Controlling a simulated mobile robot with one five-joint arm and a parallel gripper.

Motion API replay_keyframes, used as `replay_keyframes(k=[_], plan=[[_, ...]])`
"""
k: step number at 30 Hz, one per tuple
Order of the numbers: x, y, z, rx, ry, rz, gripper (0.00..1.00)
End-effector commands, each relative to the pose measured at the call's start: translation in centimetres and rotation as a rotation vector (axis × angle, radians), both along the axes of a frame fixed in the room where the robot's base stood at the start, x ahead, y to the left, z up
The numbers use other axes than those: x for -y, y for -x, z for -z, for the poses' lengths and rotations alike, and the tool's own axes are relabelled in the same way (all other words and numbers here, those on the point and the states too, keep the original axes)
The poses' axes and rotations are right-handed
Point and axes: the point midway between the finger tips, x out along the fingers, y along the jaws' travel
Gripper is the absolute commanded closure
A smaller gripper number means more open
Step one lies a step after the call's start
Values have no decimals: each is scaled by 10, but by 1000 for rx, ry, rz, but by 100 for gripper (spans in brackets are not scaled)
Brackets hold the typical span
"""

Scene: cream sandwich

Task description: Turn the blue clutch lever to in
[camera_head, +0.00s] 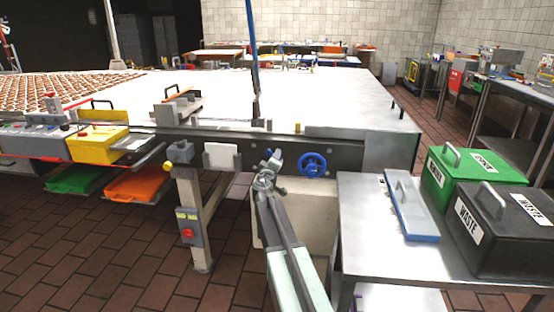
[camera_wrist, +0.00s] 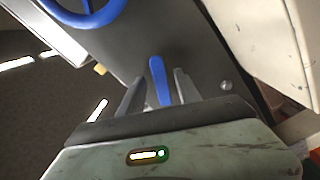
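The blue clutch lever (camera_wrist: 159,80) shows in the wrist view as a slim blue bar in front of a dark panel. It stands between the two fingers of my gripper (camera_wrist: 157,84), with a gap to the fingers on either side. My gripper is open around it, and I cannot tell whether either finger touches it. In the head view my gripper (camera_head: 272,160) is at the dark front panel of the long machine, just left of a blue handwheel (camera_head: 312,165). There the lever is too small and covered to make out clearly.
The handwheel's rim (camera_wrist: 95,14) also shows at the upper left of the wrist view. A post with a red button (camera_head: 188,234) stands left.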

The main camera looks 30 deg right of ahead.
Motion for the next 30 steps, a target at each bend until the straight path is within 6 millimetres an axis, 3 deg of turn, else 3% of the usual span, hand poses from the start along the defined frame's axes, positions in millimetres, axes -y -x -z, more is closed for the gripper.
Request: replay_keyframes(k=[13,27,30], plan=[[-43,62,0,-1,1,1,60],[-44,62,0,-1,1,1,60],[-58,57,0,0,0,-17,60]])
